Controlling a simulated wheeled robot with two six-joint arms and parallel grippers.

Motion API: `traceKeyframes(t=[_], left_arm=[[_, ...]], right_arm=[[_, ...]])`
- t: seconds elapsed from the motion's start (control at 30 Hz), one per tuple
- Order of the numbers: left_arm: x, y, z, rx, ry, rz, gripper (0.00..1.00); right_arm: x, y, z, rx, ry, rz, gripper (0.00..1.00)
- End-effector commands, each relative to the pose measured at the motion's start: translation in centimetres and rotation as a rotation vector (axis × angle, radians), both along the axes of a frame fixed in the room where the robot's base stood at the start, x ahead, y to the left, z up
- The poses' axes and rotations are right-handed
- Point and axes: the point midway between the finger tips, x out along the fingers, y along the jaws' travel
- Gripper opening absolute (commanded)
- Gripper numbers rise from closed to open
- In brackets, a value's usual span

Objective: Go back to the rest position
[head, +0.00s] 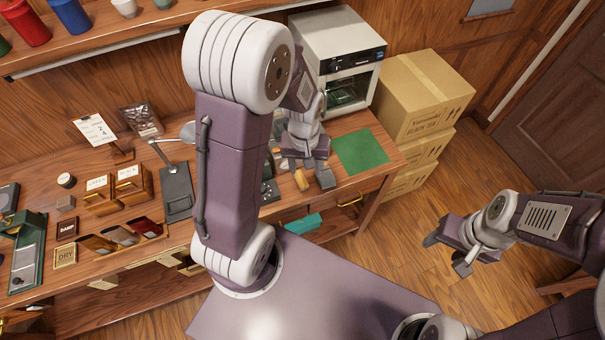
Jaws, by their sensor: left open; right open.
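My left gripper (306,172) is over the right part of the wooden workbench (345,203), with its jaws apart. A small tan piece (301,180) shows between its fingers; I cannot tell whether it lies on the bench or how far below the fingers it is. My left arm's large links hide the middle of the bench. My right gripper (446,255) is open and empty, out over the floor to the right of the bench. No tea cake is clearly recognisable.
A green mat (361,152) lies right of my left gripper, in front of a white oven-like machine (340,50). Cardboard boxes (425,95) are stacked beside the bench. Wooden boxes (131,186), a tray (122,243) and a metal-armed stand (176,190) occupy the left. Floor (395,265) near my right gripper is clear.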

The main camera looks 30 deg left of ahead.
Motion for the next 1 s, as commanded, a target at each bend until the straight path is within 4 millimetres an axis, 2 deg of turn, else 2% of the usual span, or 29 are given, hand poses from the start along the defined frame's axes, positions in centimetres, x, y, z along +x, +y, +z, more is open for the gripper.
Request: traceKeyframes(t=[0.03,0.1,0.2,0.5,0.57,0.63,0.8,0.83,0.9,1.0], left_arm=[[-1.8,-0.9,1.3,0.003,-0.019,-0.1,0.52],[-4.0,-1.8,2.3,0.009,-0.034,-0.226,0.52],[-6.0,-2.4,2.9,0.015,-0.046,-0.332,0.52],[-6.4,-2.5,2.8,0.016,-0.047,-0.359,0.52],[-6.4,-2.5,2.1,0.016,-0.047,-0.359,0.52],[-6.4,-2.5,0.3,0.016,-0.047,-0.358,0.52],[-6.4,-2.5,-5.8,0.016,-0.047,-0.357,0.52],[-6.4,-2.5,-6.5,0.016,-0.047,-0.357,0.52],[-6.4,-2.5,-6.8,0.016,-0.047,-0.357,0.52],[-6.4,-2.5,-6.0,0.016,-0.047,-0.357,0.52]], right_arm=[[0.0,0.0,0.0,0.0,0.0,0.0,0.55],[0.0,0.0,0.0,0.0,0.0,0.0,0.55],[0.0,0.0,0.0,0.0,0.0,0.0,0.55],[0.0,0.0,-0.1,0.0,0.0,0.0,0.55],[0.0,0.0,-0.9,0.0,0.0,0.0,0.55],[0.0,0.0,-2.7,0.0,0.0,0.0,0.55],[-0.1,0.0,-8.8,0.0,0.001,0.0,0.55],[-0.1,0.0,-9.5,0.0,0.001,0.0,0.55],[-0.1,0.0,-9.8,0.0,0.001,0.0,0.55],[-0.1,0.0,-8.9,0.0,0.0,0.0,0.55]])
